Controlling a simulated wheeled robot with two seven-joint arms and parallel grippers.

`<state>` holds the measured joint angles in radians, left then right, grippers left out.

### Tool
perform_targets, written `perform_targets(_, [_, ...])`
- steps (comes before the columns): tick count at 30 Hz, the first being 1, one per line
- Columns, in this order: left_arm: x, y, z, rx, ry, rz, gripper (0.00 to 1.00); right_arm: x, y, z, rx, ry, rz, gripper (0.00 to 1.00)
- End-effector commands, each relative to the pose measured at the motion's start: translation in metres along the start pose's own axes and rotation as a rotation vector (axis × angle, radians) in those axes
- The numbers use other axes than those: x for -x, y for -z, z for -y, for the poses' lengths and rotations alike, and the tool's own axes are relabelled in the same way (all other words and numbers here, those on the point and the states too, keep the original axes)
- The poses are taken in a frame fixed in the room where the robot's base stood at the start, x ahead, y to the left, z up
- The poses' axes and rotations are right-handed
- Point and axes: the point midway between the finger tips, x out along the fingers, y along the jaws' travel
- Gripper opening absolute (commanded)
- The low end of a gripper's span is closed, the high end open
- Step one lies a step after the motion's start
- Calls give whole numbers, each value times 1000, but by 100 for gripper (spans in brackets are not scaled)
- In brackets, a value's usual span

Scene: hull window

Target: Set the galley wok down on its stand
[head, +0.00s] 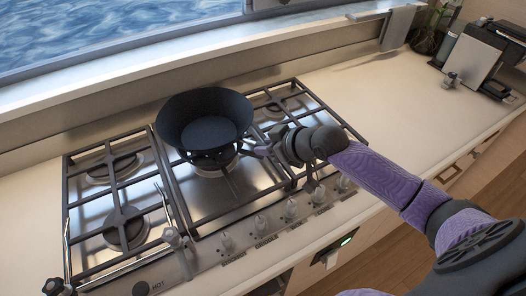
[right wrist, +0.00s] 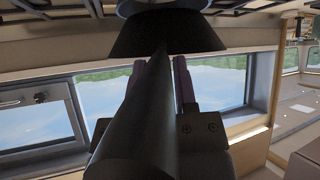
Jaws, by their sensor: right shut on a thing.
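The dark wok (head: 203,125) is upright above the middle burner of the hob in the head view. Its underside also shows at the top of the right wrist view (right wrist: 165,36). A dark support, apparently the stand (head: 222,158), shows partly under the wok around the burner; the wok hides most of it. I cannot tell whether the wok touches it. My right gripper (head: 262,149) comes in from the right and is shut on the wok's handle. In the right wrist view the long dark handle (right wrist: 140,120) runs between its purple fingers (right wrist: 160,80). My left gripper is not in view.
The steel hob (head: 207,202) has black grates (head: 110,165) on both sides and several knobs (head: 290,208) along its front. A window ledge (head: 130,63) runs behind. The counter (head: 400,100) to the right is mostly clear, with a dark appliance (head: 480,62) at its far end.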

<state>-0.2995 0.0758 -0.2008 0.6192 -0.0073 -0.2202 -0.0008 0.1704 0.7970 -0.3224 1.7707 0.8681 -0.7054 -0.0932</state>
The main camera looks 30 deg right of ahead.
Motion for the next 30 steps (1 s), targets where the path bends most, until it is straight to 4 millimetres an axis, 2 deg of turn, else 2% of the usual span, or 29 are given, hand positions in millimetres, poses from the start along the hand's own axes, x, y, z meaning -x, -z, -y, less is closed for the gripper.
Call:
perform_targets(3, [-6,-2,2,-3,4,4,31,-13,-15,0,-1,-1,-5,0])
perform_targets(8, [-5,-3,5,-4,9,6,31,-13,-16,0,2,-1,-7,0])
perform_targets(9, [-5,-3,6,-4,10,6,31,-13,-18,0,1,0,2,37])
perform_targets(14, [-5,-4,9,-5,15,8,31,-13,-18,0,1,0,2,70])
perform_targets(24, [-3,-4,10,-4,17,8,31,-9,-18,0,1,-1,3,70])
perform_targets(26, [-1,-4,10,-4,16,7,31,-1,-18,-1,1,-3,3,70])
perform_targets(30, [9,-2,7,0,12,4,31,33,-18,-1,4,-2,8,70])
